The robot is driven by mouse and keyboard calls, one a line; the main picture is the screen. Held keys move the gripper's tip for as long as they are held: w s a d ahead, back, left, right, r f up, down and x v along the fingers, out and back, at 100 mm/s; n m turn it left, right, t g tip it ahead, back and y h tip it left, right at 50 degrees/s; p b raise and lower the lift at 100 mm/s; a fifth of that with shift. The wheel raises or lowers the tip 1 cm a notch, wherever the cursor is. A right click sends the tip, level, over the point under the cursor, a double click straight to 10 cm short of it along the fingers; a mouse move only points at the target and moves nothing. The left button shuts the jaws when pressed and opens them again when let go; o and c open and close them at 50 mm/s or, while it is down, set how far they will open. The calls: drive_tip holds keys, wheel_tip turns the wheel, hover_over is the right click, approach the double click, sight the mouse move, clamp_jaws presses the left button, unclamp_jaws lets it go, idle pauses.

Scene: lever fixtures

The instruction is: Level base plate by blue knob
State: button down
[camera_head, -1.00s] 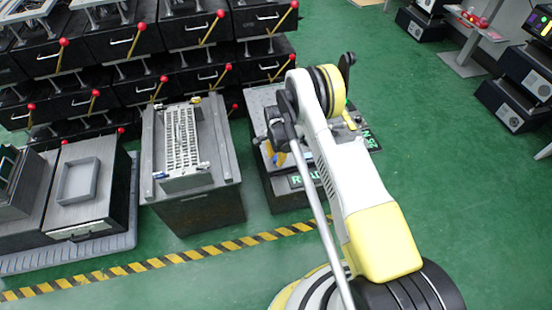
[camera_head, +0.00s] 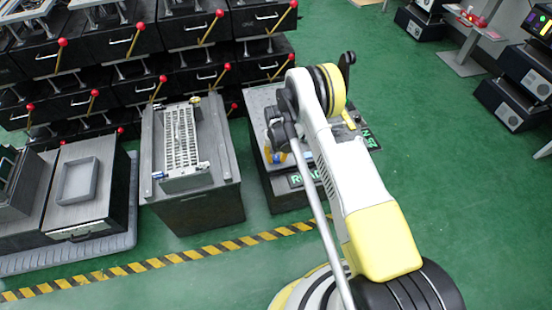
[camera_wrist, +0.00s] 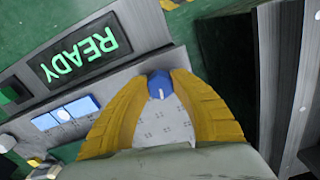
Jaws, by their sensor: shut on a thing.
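In the wrist view a small blue knob (camera_wrist: 160,85) with a pale mark on it sits between the two yellow fingers of my gripper (camera_wrist: 164,80), which is shut on it. A pale plate (camera_wrist: 165,122) with small marks lies below the knob, between the fingers; most of it is hidden, and I cannot tell its tilt. In the head view my gripper (camera_head: 272,155) is low over the station with the READY sign, mostly hidden by my arm. A bit of blue shows beside it.
The READY sign (camera_wrist: 78,48) and blue-and-white switches (camera_wrist: 66,114) are left of my gripper in the wrist view. In the head view a grey box (camera_head: 205,205) carrying a slotted grey fixture (camera_head: 182,140) stands to the left. Green floor (camera_head: 450,200) is clear at right.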

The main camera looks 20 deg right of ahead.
sight(277, 158)
drive_tip(key=shift+n, duration=2)
drive_tip(key=c, duration=1.1)
unclamp_jaws()
wheel_tip(277, 158, up, 12)
